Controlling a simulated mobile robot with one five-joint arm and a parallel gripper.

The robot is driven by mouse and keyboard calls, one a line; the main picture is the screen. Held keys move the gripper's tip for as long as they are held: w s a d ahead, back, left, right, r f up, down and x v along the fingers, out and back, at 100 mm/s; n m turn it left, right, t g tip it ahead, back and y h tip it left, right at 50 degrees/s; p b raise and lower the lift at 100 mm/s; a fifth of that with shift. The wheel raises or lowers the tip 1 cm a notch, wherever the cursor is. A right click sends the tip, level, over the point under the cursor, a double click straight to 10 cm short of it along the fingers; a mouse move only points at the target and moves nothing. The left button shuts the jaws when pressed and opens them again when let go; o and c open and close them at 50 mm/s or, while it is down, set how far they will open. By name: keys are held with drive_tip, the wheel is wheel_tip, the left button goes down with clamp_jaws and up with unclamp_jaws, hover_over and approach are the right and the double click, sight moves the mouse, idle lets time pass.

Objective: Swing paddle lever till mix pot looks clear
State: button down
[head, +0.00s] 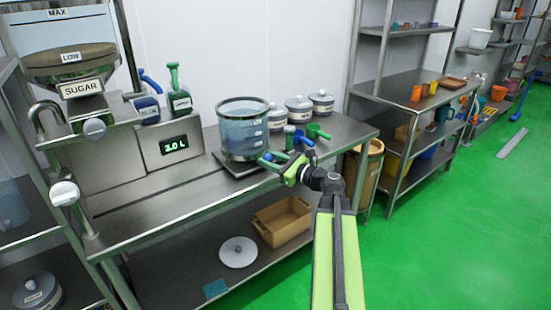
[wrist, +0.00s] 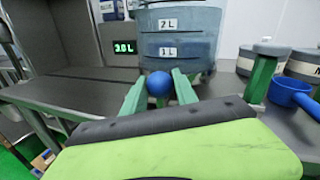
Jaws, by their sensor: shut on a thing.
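The mix pot (head: 243,130) is a clear, graduated vessel on a dark base on the steel counter. It holds bluish liquid, and its 1 L and 2 L marks show in the wrist view (wrist: 178,38). My gripper (head: 283,168) is at the pot's front right, low beside its base. In the wrist view its green fingers (wrist: 160,88) are closed around a blue ball knob (wrist: 158,83), which looks like the paddle lever's end. The lever's shaft and the paddle are hidden or cannot be made out.
A display (head: 174,145) reads 3.0 L beside the sugar hopper (head: 72,62). A box (head: 283,221) and white lid (head: 238,252) are on the lower shelf. Green floor is open at right.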

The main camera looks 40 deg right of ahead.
drive_tip(key=shift+a, duration=0.1)
drive_tip(key=c, duration=1)
unclamp_jaws()
drive_tip(key=shift+w, duration=0.15)
